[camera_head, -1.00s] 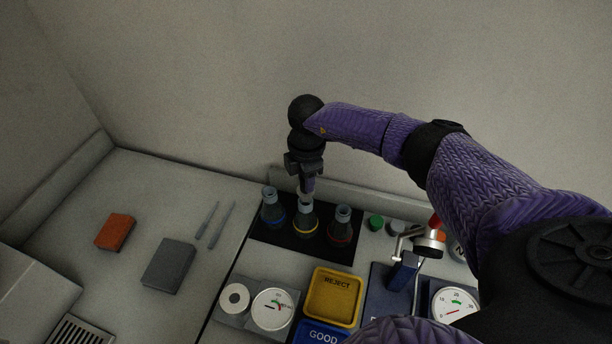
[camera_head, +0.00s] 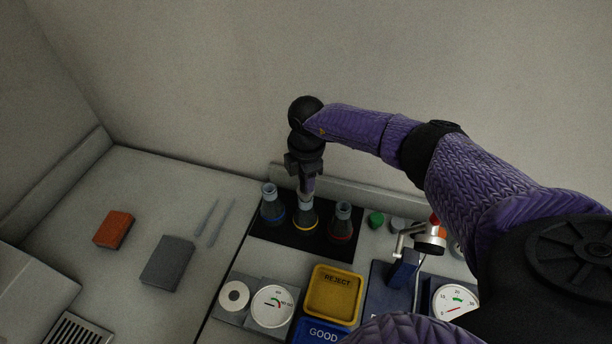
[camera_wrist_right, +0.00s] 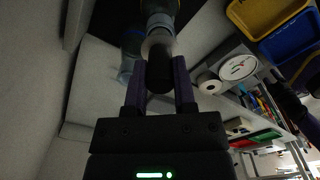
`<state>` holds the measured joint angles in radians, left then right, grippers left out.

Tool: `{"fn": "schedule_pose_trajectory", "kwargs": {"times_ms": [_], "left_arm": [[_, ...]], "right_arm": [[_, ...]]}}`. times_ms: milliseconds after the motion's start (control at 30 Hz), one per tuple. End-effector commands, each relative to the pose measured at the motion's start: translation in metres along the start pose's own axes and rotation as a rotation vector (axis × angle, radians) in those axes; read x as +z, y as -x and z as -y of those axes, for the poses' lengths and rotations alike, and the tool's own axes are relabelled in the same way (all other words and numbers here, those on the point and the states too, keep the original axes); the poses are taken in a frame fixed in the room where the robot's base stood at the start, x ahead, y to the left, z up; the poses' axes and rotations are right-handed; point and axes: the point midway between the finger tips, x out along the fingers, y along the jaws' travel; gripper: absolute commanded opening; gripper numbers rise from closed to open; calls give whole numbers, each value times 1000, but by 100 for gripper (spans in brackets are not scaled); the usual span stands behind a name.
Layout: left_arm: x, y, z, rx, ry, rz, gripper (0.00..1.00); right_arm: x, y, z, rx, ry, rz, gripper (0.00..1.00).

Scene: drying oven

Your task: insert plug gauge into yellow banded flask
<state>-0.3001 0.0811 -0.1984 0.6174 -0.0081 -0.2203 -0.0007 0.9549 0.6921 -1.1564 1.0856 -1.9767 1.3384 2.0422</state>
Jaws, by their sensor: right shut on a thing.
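The yellow banded flask (camera_head: 306,219) stands in the middle of three flasks on a black mat (camera_head: 268,239). My right gripper (camera_head: 308,186) points down directly above its mouth. In the right wrist view my right gripper (camera_wrist_right: 166,75) is shut on the dark handle of the plug gauge (camera_wrist_right: 160,68). The gauge's lower end meets the flask's mouth; how deep it sits is hard to tell. The blue banded flask (camera_head: 272,208) stands to the left and the red banded flask (camera_head: 340,227) to the right. My left gripper is not in view.
A yellow REJECT tray (camera_head: 333,292) and a blue GOOD tray (camera_head: 322,332) lie in front of the mat. A grey block (camera_head: 168,262) and an orange block (camera_head: 114,230) lie further left. A wall stands close behind the flasks.

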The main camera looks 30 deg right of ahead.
Motion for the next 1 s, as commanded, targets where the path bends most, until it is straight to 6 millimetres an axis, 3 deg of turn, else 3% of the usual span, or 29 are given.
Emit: {"fn": "schedule_pose_trajectory", "kwargs": {"times_ms": [1000], "left_arm": [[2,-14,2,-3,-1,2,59]], "right_arm": [[0,-21,0,0,0,-1,0]]}}
